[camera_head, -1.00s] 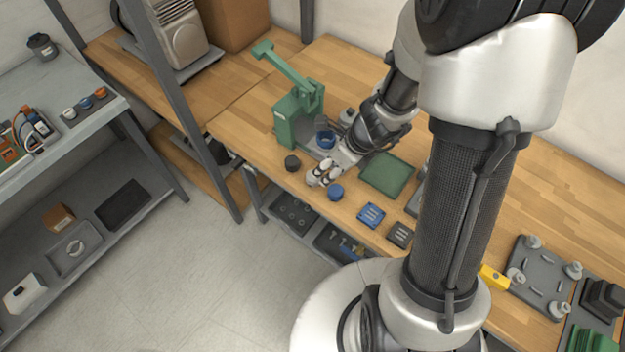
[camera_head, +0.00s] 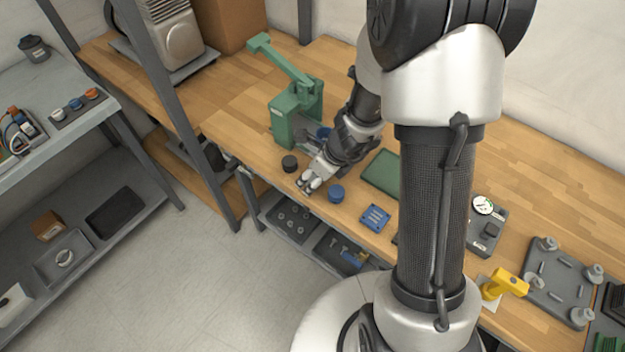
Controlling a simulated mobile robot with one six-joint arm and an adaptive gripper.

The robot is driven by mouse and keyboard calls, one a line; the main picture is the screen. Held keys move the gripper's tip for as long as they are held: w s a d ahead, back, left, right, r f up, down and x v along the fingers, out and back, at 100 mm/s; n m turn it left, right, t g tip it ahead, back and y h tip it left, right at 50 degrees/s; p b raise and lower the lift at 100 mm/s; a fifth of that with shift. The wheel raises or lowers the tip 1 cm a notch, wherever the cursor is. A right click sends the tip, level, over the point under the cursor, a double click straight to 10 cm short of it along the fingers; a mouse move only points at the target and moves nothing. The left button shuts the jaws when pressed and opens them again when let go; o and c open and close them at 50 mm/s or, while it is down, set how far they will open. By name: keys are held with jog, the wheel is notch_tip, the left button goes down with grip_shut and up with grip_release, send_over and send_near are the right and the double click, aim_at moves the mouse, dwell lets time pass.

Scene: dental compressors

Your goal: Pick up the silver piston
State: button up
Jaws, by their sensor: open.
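I cannot make out a silver piston for certain. A small silver-white round piece (camera_head: 58,114) sits on a dark tray on the left bench, beside a blue one and an orange one; it may be a piston. My gripper (camera_head: 304,188) is open, low at the front edge of the wooden workbench (camera_head: 240,125). It is between a black round piece (camera_head: 289,163) on its left and a blue round piece (camera_head: 336,193) on its right. The fingers are small here, and anything between or beneath them is hidden.
A green mat (camera_head: 381,172) and a blue square part (camera_head: 375,217) lie to the right. A yellow object (camera_head: 505,284) and grey fixture plate (camera_head: 560,284) are farther right.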

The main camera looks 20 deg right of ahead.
jog(key=shift+c, duration=0.4)
jog(key=c, duration=1.1)
jog(key=shift+r, duration=0.15)
